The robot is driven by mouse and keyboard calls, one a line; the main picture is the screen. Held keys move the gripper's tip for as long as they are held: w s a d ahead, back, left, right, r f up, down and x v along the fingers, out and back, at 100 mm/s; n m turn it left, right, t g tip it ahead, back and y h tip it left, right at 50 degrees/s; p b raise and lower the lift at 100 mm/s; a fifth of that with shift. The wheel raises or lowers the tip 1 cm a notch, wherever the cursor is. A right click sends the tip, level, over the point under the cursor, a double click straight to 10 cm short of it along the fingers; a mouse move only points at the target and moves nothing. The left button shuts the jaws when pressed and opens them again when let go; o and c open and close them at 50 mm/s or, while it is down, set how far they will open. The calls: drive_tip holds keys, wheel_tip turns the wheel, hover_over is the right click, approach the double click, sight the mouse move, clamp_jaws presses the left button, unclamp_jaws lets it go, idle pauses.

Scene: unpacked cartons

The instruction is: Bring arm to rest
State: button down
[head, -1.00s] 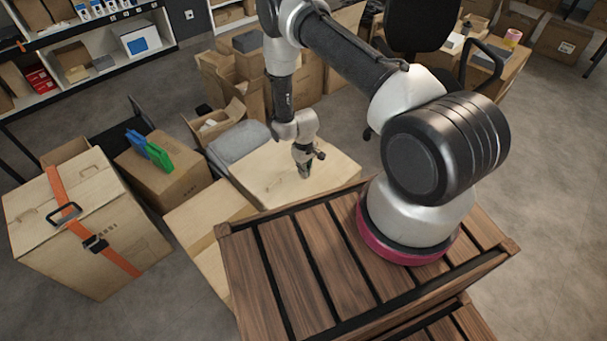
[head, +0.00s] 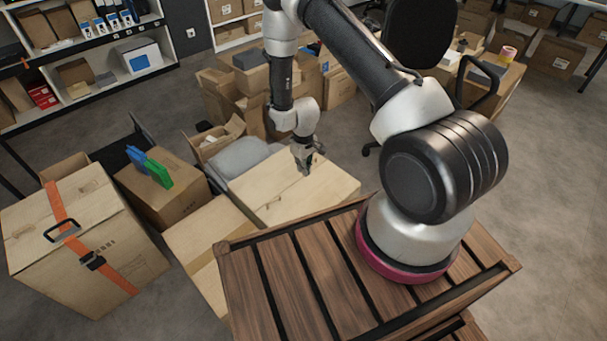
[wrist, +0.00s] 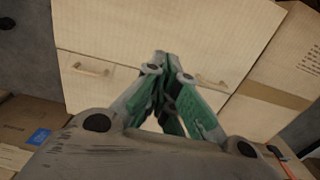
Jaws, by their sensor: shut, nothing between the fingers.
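My gripper (head: 305,170) hangs from my arm over a pale closed carton (head: 290,190) in the middle of the head view. In the wrist view my gripper (wrist: 168,60) points at the same carton (wrist: 160,25), with its fingertips together and nothing between them. That carton shows a centre seam and two handle slots. How far the fingertips are above its top I cannot tell.
An orange-strapped carton (head: 110,235) stands at the left. A brown carton (head: 165,200) bears blue and green clips (head: 150,168). A grey cushion-like thing (head: 240,155) lies behind the pale carton. An office chair (head: 420,45) stands behind my arm. Grey floor is open at the right.

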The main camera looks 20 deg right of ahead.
drive_tip(key=shift+r, duration=0.1)
idle(0.4)
drive_tip(key=s+d+r+g, duration=0.1)
drive_tip(key=s+r+g, duration=0.15)
drive_tip(key=s, duration=0.55)
drive_tip(key=s+d+r+m+t, duration=0.1)
drive_tip(key=s+r, duration=0.5)
drive_tip(key=r, duration=1)
drive_tip(key=s+d+r+m+t, duration=0.2)
drive_tip(key=s+r, duration=0.4)
drive_tip(key=r, duration=1.1)
drive_tip(key=s+d+r+m+t, duration=0.1)
drive_tip(key=s+d+r+t, duration=0.2)
drive_tip(key=r, duration=1.4)
drive_tip(key=shift+s+d+t, duration=0.35)
drive_tip(key=shift+s+t, duration=0.1)
drive_tip(key=shift+s, duration=1.65)
drive_tip(key=shift+r, duration=0.1)
